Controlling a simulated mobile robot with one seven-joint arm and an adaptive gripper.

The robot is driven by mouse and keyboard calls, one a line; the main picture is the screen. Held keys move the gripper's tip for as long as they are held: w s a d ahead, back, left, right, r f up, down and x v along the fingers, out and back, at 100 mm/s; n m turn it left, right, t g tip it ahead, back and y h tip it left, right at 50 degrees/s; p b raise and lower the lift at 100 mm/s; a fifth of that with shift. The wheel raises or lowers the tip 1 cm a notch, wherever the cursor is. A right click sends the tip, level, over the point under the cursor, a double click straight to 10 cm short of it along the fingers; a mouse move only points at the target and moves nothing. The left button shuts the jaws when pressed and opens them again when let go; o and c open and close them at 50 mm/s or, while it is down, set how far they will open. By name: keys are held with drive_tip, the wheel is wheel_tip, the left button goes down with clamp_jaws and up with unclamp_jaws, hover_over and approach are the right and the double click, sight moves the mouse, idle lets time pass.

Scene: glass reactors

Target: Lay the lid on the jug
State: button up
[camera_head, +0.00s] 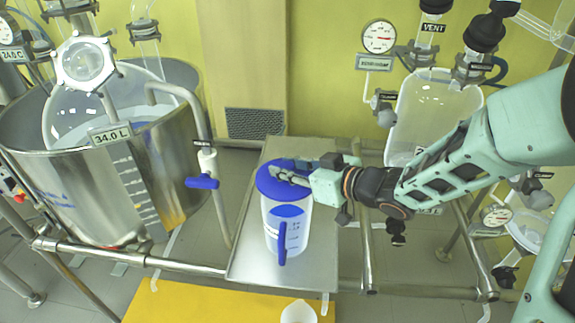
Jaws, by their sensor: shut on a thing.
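The jug (286,237) is clear with measuring marks and a blue handle. It stands upright on the metal tray shelf in the middle of the view. The blue lid (268,181) is at the jug's top, over its mouth. My gripper (290,177) reaches in from the right and is shut on the lid. I cannot tell whether the lid touches the rim all round. A blue patch shows inside the jug below the lid. The fingertips partly cover the lid.
The metal shelf (325,262) has bare room around the jug. A large steel vessel (70,190) with a blue-handled tap (203,182) stands at the left. A glass reactor (425,105) hangs at the right behind my arm. A white cup (298,312) is at the bottom on yellow.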

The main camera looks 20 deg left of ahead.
drive_tip(key=shift+f+b, duration=2.5)
drive_tip(key=shift+f, duration=0.2)
drive_tip(key=shift+f, duration=0.45)
drive_tip(key=o, duration=1.2)
drive_tip(key=shift+o, duration=0.2)
drive_tip(key=shift+d, duration=0.15)
drive_tip(key=v, duration=1.1)
drive_tip(key=shift+d+r, duration=0.15)
drive_tip(key=shift+d, duration=0.2)
